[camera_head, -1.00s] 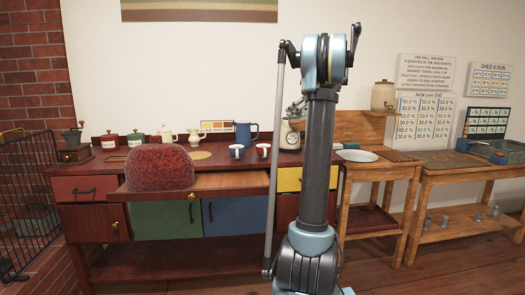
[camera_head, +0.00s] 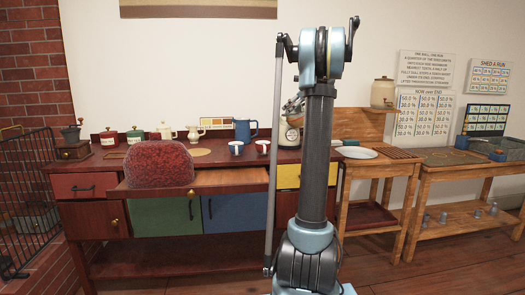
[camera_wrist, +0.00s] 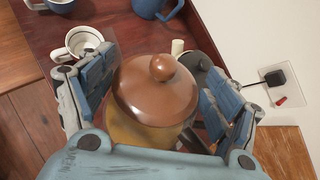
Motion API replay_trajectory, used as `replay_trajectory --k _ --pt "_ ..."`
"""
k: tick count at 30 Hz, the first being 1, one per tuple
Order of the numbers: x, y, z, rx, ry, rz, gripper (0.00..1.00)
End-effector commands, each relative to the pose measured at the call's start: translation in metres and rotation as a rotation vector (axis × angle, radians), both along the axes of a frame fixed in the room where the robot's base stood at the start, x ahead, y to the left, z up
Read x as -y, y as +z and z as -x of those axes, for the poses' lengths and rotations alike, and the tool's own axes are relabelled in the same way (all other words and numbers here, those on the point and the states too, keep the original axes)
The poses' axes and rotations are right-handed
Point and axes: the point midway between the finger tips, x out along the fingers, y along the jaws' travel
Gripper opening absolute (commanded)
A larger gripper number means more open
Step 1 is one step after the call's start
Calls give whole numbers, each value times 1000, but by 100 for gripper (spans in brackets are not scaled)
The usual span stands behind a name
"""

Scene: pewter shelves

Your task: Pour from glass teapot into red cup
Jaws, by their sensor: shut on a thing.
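In the wrist view, my gripper (camera_wrist: 158,66) is shut around a pot with a glossy brown lid (camera_wrist: 150,92), a round knob and an amber body. This may be the glass teapot; its spout and lower part are hidden. In the head view, the gripper and pot are mostly hidden behind my arm, with a small part showing left of it above the counter. A white cup (camera_wrist: 84,40) shows at upper left in the wrist view.
A blue jug (camera_head: 243,131), a cream teapot (camera_head: 166,131), a cream pitcher (camera_head: 195,132) and a red canister (camera_head: 109,138) line the counter's back. A dial scale (camera_head: 289,134) stands beside my arm.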

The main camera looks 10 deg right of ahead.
Motion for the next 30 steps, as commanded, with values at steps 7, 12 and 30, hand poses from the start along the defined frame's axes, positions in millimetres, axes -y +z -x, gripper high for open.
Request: replay_trajectory --k 7,12,30 --pt "-4 -1 0 -1 1 19 15" --pt "-6 -2 0 -1 1 34 15" --pt "-15 -5 0 -1 2 84 15"
